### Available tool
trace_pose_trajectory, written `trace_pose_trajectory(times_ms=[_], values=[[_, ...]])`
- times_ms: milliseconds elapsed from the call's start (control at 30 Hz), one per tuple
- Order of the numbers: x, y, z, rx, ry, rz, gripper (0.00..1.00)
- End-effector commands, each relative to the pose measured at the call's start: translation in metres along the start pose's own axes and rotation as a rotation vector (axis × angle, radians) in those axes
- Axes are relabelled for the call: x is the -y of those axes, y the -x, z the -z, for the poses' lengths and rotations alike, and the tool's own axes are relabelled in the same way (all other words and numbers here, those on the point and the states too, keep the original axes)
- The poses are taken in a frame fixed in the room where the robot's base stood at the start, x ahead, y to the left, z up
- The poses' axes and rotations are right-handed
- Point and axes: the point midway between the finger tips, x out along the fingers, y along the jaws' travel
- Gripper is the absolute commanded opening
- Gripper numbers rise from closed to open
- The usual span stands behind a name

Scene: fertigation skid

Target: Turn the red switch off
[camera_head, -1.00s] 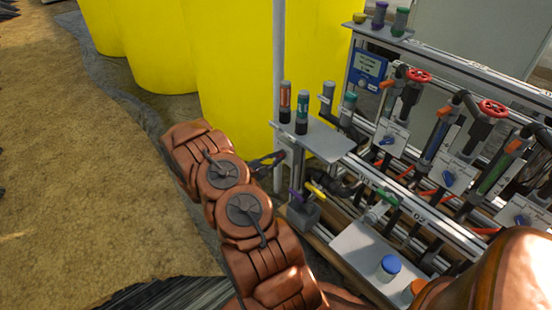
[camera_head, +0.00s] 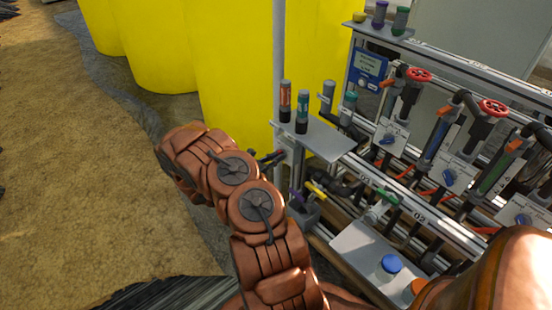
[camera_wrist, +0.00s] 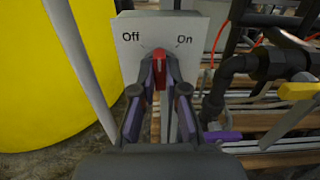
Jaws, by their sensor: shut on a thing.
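The red switch (camera_wrist: 160,70) is in the middle of the wrist view, on a light grey panel (camera_wrist: 200,22) marked "Off" at left and "On" at right. My gripper (camera_wrist: 160,72) is shut on the red switch, with a dark fingertip on each side of it. The switch looks near upright, between the two labels; its exact angle is partly hidden by the fingers. In the head view my gripper (camera_head: 270,157) is small beside the grey post, and the switch cannot be made out there.
Yellow tanks (camera_head: 235,75) stand behind and left. A yellow-handled valve (camera_wrist: 298,90) and a purple handle (camera_wrist: 222,136) lie right of the fingers. A shelf with bottles (camera_head: 318,138) and the pipe rack with red handwheels (camera_head: 418,75) stand right. Sandy ground is open at left.

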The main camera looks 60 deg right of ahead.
Motion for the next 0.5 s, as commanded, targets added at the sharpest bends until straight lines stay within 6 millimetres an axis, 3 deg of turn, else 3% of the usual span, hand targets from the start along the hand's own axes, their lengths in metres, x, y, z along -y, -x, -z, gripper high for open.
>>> trace_pose_trajectory(times_ms=[500], values=[[0.0002,-0.0002,0.0001,-0.001,0.473,0.0,0.0]])
